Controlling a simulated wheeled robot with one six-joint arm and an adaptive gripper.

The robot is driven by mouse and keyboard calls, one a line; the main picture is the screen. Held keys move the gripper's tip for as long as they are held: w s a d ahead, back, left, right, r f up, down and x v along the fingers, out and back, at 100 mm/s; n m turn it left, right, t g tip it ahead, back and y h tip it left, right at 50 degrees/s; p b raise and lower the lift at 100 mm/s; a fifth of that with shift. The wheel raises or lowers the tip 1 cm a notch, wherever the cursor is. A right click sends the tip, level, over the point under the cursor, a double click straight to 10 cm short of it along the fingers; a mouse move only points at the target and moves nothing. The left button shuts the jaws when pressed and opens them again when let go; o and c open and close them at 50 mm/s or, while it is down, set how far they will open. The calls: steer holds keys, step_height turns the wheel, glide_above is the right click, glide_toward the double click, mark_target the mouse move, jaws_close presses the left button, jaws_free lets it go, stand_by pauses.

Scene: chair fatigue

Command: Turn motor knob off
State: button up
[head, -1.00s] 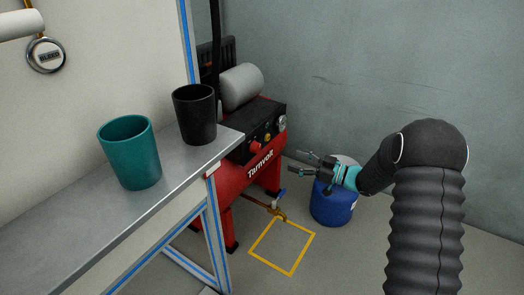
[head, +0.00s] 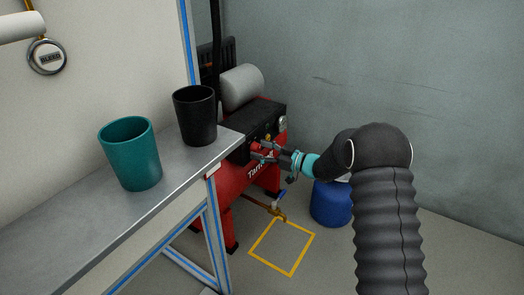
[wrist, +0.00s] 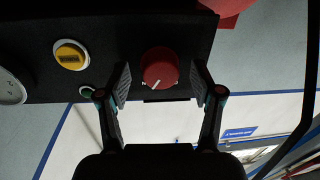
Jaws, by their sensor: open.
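The red motor knob (wrist: 160,66) is on the black control panel (wrist: 113,30) in the wrist view. Its white mark points down and slightly left in that view. My gripper (wrist: 160,85) is open, with one finger on each side of the knob and a visible gap on both sides. I cannot tell how far the fingertips are from the panel. In the head view my gripper (head: 257,150) is at the front of the panel on the red compressor (head: 232,180) and largely covers the knob.
A yellow button (wrist: 70,55), a small green light (wrist: 86,91) and a gauge (wrist: 11,88) share the panel. A bench (head: 95,213) with a teal cup (head: 130,155) and a black cup (head: 195,116) stands left. A blue container (head: 330,204) is on the floor at right.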

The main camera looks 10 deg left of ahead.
steer(key=c, duration=1.1)
steer(key=shift+c, duration=0.2)
steer(key=shift+n+b, duration=0.3)
steer(key=shift+b, duration=0.1)
steer(key=shift+f+n+b, duration=0.15)
steer(key=shift+n+b, duration=0.75)
steer(key=shift+b, duration=0.1)
steer(key=n+b, duration=0.3)
steer(key=shift+b, duration=0.3)
steer(key=n+b, duration=0.2)
steer(key=n, duration=0.1)
steer(key=shift+r+n+h, duration=0.2)
steer(key=shift+n+h, duration=0.1)
steer(key=shift+h, duration=0.1)
steer(key=shift+r+n+t, duration=0.1)
steer(key=shift+n+t, duration=0.2)
steer(key=shift+n, duration=0.9)
